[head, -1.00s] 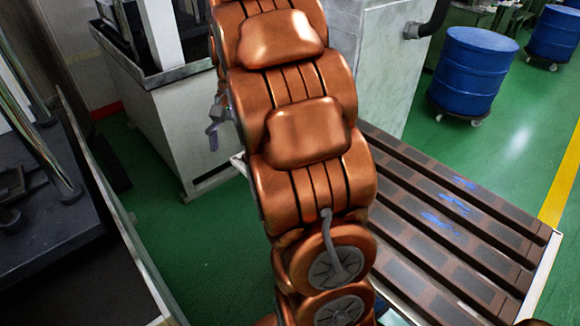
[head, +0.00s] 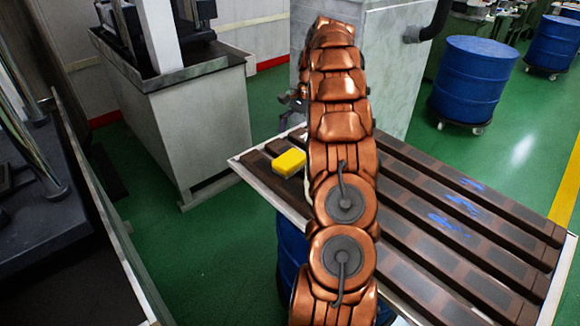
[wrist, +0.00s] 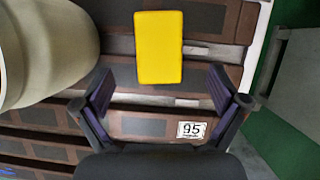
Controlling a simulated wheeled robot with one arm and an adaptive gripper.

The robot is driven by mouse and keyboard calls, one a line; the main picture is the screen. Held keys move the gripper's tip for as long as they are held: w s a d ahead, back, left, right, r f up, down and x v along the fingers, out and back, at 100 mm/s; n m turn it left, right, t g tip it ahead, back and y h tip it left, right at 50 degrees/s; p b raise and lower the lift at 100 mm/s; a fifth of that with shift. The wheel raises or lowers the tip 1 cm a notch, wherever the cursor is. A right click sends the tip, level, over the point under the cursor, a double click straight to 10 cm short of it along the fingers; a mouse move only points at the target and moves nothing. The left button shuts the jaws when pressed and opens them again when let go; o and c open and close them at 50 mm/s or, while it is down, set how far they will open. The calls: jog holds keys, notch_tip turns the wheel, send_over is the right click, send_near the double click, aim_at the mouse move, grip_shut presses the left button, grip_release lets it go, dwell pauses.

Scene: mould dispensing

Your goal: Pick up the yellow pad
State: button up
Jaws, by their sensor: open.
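The yellow pad (head: 289,162) lies on the slatted brown table (head: 436,212), near its left end, just left of my arm in the head view. In the wrist view the pad (wrist: 159,47) is upper centre, its long side running up the picture. My gripper (wrist: 164,90) is open and empty, its two dark fingers apart. The pad shows beyond the fingertips, roughly centred between them, and is not held. In the head view the gripper itself is hard to make out, partly hidden by my arm.
A large pale rounded object (wrist: 45,50) stands close on the left in the wrist view. A grey machine base (head: 200,120) stands left of the table in the head view. Blue drums (head: 472,80) stand behind on the right.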

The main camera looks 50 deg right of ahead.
aim_at(291, 157)
jog(key=shift+d+f, duration=0.25)
jog(key=shift+s+a+f+b, duration=0.15)
jog(key=shift+a+f+b, duration=0.1)
jog(key=shift+f+b, duration=0.25)
jog(key=shift+x, duration=2.9)
jog(key=shift+a+f, duration=0.15)
jog(key=shift+f, duration=0.15)
jog(key=shift+f, duration=0.25)
jog(key=c, duration=1.3)
jog(key=shift+o, duration=0.2)
jog(key=shift+r, duration=0.15)
notch_tip(291, 157, up, 10)
jog(key=shift+r+p, duration=0.15)
jog(key=shift+p, duration=0.25)
